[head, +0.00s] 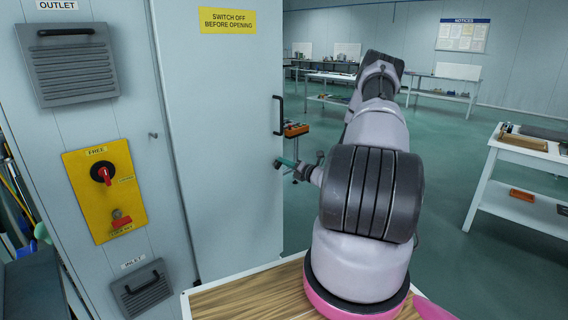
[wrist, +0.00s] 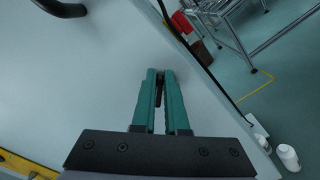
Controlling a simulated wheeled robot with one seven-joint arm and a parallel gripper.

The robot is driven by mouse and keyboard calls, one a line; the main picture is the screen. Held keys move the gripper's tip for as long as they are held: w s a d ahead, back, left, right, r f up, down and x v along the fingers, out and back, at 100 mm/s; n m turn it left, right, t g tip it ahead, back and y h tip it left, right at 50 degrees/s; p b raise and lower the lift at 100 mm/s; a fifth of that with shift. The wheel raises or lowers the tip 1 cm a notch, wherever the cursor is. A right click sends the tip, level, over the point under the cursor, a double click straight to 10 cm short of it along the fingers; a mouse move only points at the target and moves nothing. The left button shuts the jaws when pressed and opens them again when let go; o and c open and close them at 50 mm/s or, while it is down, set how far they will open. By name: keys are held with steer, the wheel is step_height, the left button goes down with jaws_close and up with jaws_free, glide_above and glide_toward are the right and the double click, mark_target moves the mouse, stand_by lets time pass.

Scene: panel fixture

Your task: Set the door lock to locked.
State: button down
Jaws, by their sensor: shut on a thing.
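The door (head: 222,125) is the tall pale grey cabinet door, and it looks closed. My gripper (head: 284,163) reaches its right edge, below the black handle. In the wrist view my gripper's teal fingers (wrist: 160,88) are shut on a small dark piece, the door lock's turn (wrist: 159,91), which stands out from the door face. The fingers hide most of it, so I cannot tell its setting. In the head view the lock (head: 277,164) is a tiny dark spot at the fingertips.
The black door handle (head: 279,115) is above my gripper; it also shows in the wrist view (wrist: 62,8). A yellow plate (head: 104,190) left of the door bears a red rotary switch (head: 103,174), labelled FREE above. A wooden-topped surface (head: 240,297) lies below.

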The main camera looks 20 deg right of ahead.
steer(key=shift+d+f+m, duration=0.1)
steer(key=shift+f+m, duration=0.15)
steer(key=shift+m, duration=1.1)
steer(key=shift+d+f+m, duration=0.1)
steer(key=shift+f+m, duration=0.1)
steer(key=shift+m, duration=1.2)
steer(key=shift+d+f+m, duration=0.1)
steer(key=shift+f+m, duration=0.15)
steer(key=shift+m, duration=1.1)
steer(key=c, duration=0.9)
jaws_free()
steer(key=shift+c, duration=0.2)
steer(key=v, duration=1)
steer(key=shift+s, duration=0.35)
steer(key=shift+d, duration=0.1)
